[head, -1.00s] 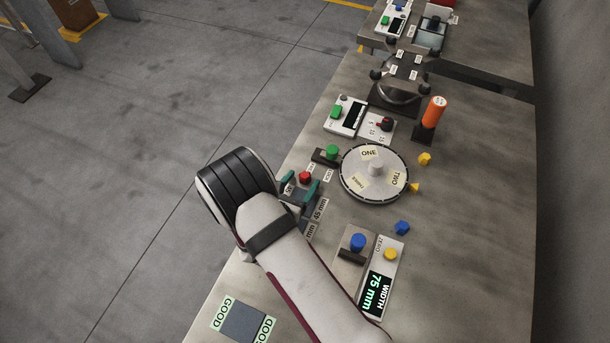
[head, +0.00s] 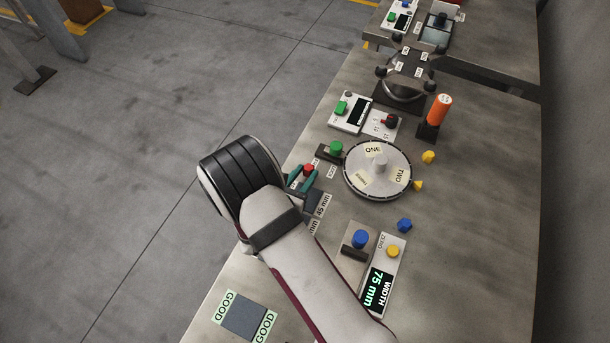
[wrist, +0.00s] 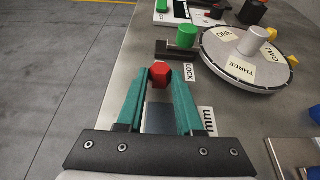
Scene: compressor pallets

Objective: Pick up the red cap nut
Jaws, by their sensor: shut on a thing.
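The red cap nut (wrist: 159,73) sits between the tips of my gripper's two teal fingers (wrist: 160,82) in the wrist view. My gripper is shut on it. In the head view the red cap nut (head: 308,168) shows as a small red spot between the fingertips (head: 307,174), with my wrist and arm hiding part of the bench below. I cannot tell exactly how high the nut is above the bench.
A grey pad (head: 312,201) labelled 45 mm lies below the fingers. A green-knobbed lock fixture (head: 335,149) and a round turntable (head: 400,190) stand close beyond. A width gauge (head: 378,285) and a blue nut (head: 404,225) are to the right.

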